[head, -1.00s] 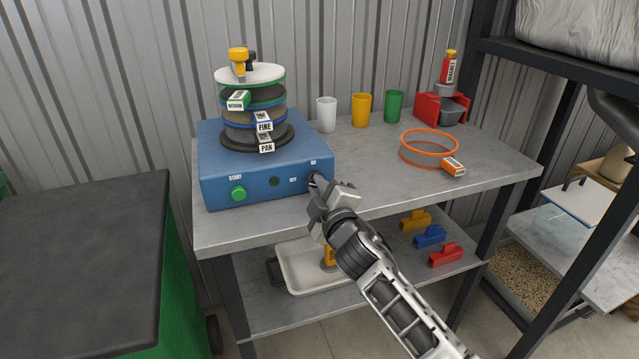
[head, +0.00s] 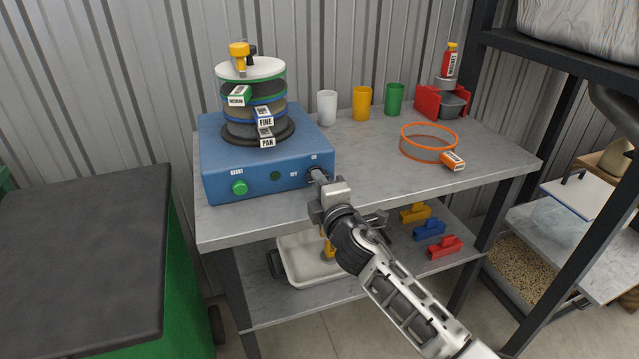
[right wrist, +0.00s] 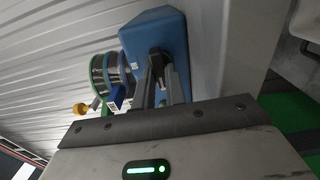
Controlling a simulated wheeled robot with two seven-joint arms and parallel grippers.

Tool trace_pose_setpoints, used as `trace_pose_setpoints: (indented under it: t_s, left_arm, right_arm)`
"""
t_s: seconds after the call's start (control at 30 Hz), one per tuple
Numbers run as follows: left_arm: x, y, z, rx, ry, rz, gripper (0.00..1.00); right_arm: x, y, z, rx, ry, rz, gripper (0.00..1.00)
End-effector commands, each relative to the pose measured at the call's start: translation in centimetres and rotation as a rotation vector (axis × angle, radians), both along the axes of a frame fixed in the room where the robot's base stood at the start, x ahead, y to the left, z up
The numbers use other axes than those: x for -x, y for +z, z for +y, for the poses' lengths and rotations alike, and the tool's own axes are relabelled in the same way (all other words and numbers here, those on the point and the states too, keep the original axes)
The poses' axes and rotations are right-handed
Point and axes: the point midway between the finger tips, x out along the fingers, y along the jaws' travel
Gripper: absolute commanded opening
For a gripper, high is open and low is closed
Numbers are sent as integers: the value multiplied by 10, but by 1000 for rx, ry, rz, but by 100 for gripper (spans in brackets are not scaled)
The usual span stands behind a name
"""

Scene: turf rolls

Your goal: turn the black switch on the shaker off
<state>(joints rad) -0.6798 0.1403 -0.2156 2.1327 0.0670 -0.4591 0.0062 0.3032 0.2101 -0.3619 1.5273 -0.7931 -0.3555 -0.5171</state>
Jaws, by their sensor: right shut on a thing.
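The blue shaker (head: 218,171) stands on the bench with its sieve stack (head: 255,97) on top. Its front has a green START button (head: 239,188), a dark round spot and ON and OFF labels. The black switch (right wrist: 157,54) is at the right end of the front, mostly hidden by my right gripper (head: 317,176). My right gripper is shut on the switch, with a finger on each side of it in the right wrist view (right wrist: 162,75). The exact angle of the switch is hard to tell. My left gripper is not in view.
White (head: 327,108), yellow (head: 362,103) and green (head: 394,99) cups stand behind. An orange-rimmed sieve (head: 428,146) lies on the right of the grey bench (head: 375,178). A lower shelf holds a white tray (head: 290,272) and coloured clips. A black shelf post (head: 580,215) stands at right.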

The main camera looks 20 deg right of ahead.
Motion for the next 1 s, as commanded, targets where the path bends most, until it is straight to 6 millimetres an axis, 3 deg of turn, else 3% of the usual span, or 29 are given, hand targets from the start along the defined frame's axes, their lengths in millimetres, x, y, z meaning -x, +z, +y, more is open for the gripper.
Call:
trace_pose_setpoints:
  t_s: [0.27, 0.3, 0.37, 0.73, 0.87, 1.0]
  left_arm:
    - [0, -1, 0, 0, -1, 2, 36]
    - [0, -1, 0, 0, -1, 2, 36]
    - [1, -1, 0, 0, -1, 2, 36]
    - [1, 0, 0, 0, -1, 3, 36]
    - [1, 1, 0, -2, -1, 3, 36]
    - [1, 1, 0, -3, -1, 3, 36]
  right_arm:
    - [0, -1, 0, 6, -1, 2, 0]
    - [0, -1, 0, 6, -1, 2, 21]
    - [0, -1, 0, 5, -1, 2, 35]
    - [5, -1, -1, 3, 0, 1, 35]
    - [24, -1, -1, 3, 0, 3, 35]
    - [57, -2, -2, 4, 1, 3, 35]
